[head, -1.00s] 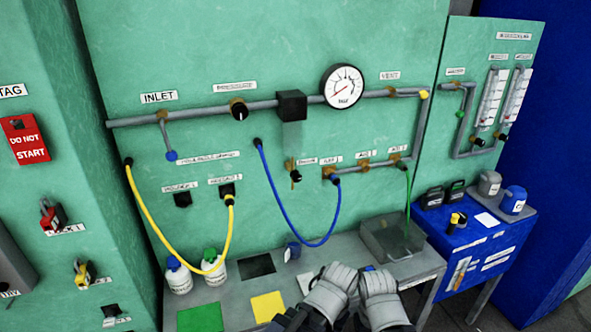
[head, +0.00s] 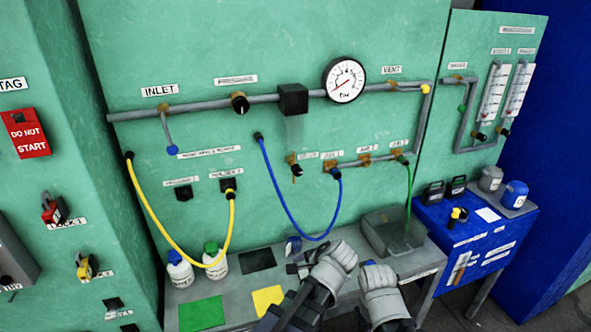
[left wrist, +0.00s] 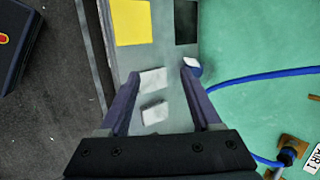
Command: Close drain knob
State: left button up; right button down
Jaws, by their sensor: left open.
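The drain knob (head: 296,170) is a small black knob with a brass fitting on the green panel, below the black box and beside a small, blurred label. My left gripper (head: 297,262) is over the table, below the knob and clear of it. In the left wrist view my left gripper (left wrist: 158,80) is open and empty, its two fingers spread over the grey table. My right gripper (head: 378,285) is at the table's front edge, to the right of the left one; its fingers are hard to make out. The drain knob is not clearly seen in the left wrist view.
A blue hose (head: 284,205) hangs beside the knob, and a green hose (head: 409,190) drops to a grey box (head: 385,240). White bottles (head: 180,275) stand at left.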

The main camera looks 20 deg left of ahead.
pick_arm(q)
jog(key=w+a+r+m+t+y, duration=0.2)
jog(key=w+a+r+m, duration=0.15)
jog(key=w, duration=0.25)
jog(key=m+t+y, duration=0.2)
jog(key=m+t, duration=0.6)
jog(key=m, duration=0.8)
send_near(295, 168)
jog(key=w, duration=0.1)
jog(key=w+a+f, duration=0.1)
jog(key=w, duration=0.1)
jog(key=w+a, duration=0.1)
jog(key=shift+w+f, duration=0.15)
jog(key=shift+f, duration=0.2)
jog(key=shift+n, duration=0.25)
jog(key=shift+x, duration=3.95)
jog(key=shift+r, duration=0.1)
grip_shut()
